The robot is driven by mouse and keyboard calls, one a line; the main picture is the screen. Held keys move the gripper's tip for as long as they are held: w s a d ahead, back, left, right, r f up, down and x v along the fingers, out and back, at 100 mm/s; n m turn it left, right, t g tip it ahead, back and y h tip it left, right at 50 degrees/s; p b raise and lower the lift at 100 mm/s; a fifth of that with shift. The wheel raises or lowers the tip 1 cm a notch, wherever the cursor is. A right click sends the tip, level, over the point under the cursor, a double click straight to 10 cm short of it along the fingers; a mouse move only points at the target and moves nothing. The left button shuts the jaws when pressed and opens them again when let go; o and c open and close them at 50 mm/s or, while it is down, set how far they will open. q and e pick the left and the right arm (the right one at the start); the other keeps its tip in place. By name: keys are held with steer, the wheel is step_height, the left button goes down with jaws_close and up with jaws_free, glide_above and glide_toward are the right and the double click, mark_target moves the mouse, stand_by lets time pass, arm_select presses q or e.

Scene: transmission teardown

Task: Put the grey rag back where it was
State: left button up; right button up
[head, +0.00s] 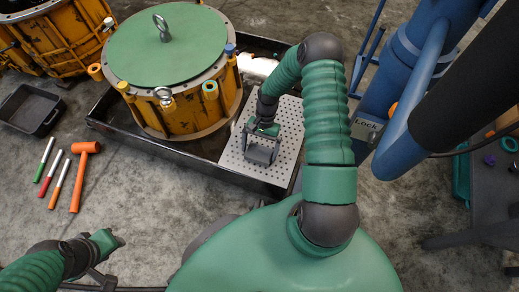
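My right gripper (263,143) points down over the pale perforated plate (287,128) to the right of the yellow drum. A small grey piece, which looks like the grey rag (260,154), shows between its fingers. It is at or just above the plate; I cannot tell whether it touches. Its folds and underside are too small or hidden to make out. My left gripper (101,277) is low at the bottom left, over bare floor and far from the rag. Its fingers are partly cut off from clear view.
The yellow drum (190,110) with a green lid and lifting eye stands in a black tray (130,124). A pale object (257,68) lies behind it. An orange mallet (80,178), several markers (58,180) and a black bin (30,109) are at left. A blue frame (405,100) stands right.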

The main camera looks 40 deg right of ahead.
steer(key=shift+r, duration=0.1)
steer(key=p+v, duration=0.7)
steer(key=v, duration=0.4)
steer(key=shift+d+r, duration=0.2)
steer(key=shift+r, duration=0.2)
stand_by(0.5)
